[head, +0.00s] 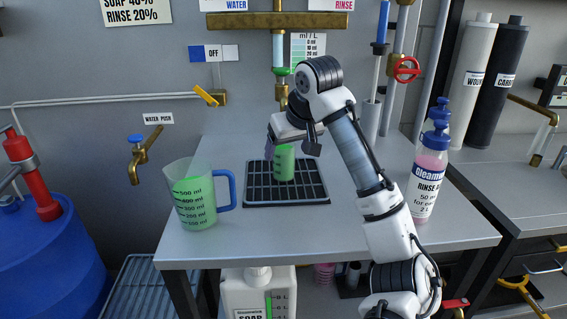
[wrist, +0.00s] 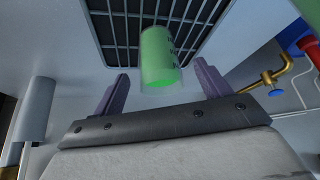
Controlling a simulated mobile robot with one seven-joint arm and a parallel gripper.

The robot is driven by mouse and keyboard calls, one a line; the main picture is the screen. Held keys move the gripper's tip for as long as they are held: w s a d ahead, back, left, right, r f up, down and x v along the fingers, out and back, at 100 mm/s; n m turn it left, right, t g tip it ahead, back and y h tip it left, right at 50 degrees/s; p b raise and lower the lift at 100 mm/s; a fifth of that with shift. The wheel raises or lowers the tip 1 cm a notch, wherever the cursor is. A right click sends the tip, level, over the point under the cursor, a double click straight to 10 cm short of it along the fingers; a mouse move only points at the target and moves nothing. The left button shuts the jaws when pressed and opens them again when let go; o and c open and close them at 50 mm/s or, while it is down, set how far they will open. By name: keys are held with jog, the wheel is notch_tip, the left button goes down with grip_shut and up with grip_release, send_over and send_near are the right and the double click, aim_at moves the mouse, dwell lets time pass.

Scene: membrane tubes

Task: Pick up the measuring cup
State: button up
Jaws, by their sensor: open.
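A small clear cup of green liquid (head: 284,163) stands upright on a black drain grate (head: 258,203) in the middle of the counter. The wrist view also shows this cup (wrist: 159,54), with its near end between my fingertips. My gripper (head: 272,150) is open at the cup, and its purple fingers (wrist: 161,76) show a gap to each side of it. I cannot tell whether either finger touches it. A larger measuring cup (head: 193,200) with a blue handle, also holding green liquid, stands left of the grate, apart from my gripper.
Gleamer bottles (head: 430,180) stand at the counter's right. A brass tap pipe (head: 281,90) hangs above the grate. A yellow-handled valve (head: 207,96) is on the back wall. The front of the counter (head: 310,235) is clear.

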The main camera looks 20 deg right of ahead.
aim_at(285, 158)
jog(key=x, duration=0.5)
jog(key=shift+s+d+f, duration=0.1)
jog(key=shift+d+f, duration=0.05)
jog(key=shift+f, duration=0.15)
jog(key=c, duration=1.3)
jog(key=shift+r, duration=0.3)
